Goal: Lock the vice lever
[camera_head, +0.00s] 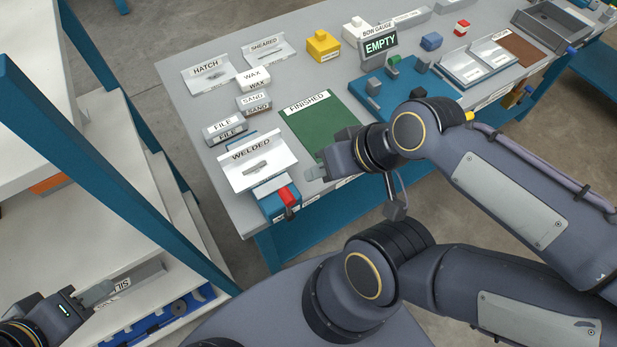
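A blue block-like fixture (270,207) stands at the front edge of the grey workbench, below the WELDED tray. My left gripper (98,293) is at the lower left, over the lower shelf, far from the fixture. Its finger gap is also unclear.
The WELDED tray (240,178) holds a small metal part. The green FINISHED mat (325,128) lies bare beside my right gripper. A blue jig plate (372,100) with an EMPTY display (380,44) stands behind. A blue post (190,190) rises between left shelf and bench.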

